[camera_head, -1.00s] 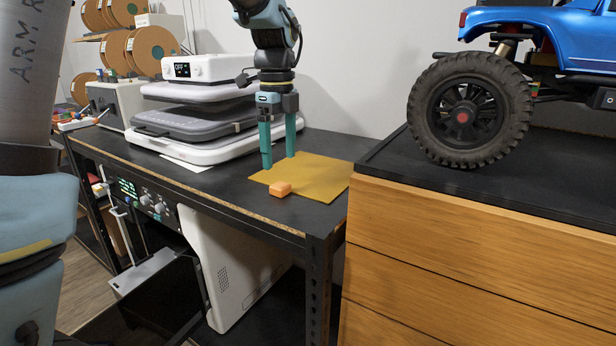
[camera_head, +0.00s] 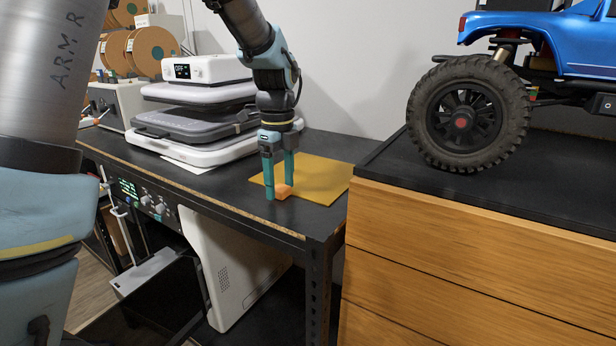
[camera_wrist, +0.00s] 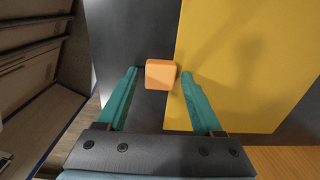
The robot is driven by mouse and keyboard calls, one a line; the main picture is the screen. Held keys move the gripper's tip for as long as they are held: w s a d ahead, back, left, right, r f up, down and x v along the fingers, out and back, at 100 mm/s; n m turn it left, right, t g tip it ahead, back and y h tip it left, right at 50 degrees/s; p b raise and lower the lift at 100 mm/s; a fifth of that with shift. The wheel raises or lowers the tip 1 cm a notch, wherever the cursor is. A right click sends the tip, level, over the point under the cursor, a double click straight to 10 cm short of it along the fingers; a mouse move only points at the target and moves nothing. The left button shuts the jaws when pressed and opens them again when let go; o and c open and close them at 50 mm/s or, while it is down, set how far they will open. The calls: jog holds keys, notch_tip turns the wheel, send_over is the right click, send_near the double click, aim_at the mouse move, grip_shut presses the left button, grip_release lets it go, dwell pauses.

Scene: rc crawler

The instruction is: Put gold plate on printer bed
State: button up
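The gold plate (camera_head: 318,178) lies flat on the black bench top, and it fills much of the right side of the wrist view (camera_wrist: 250,60). A small orange block (camera_head: 284,191) sits at its near left edge, also visible in the wrist view (camera_wrist: 160,74). I cannot tell whether the block is fixed to the plate. My gripper (camera_head: 280,188) points down at this edge. In the wrist view my gripper (camera_wrist: 159,72) is open, with its teal fingertips on either side of the block and gaps showing. I cannot clearly identify a printer bed in these views.
A stack of grey and white flat devices (camera_head: 195,130) stands left of the plate, with a display box (camera_head: 205,69) on top. A wooden drawer cabinet (camera_head: 470,230) bearing a blue crawler (camera_head: 560,30) stands at the right. Filament spools (camera_head: 150,50) are at the back left.

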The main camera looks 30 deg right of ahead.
grip_shut()
dwell(0.3)
jog(key=shift+r, duration=0.1)
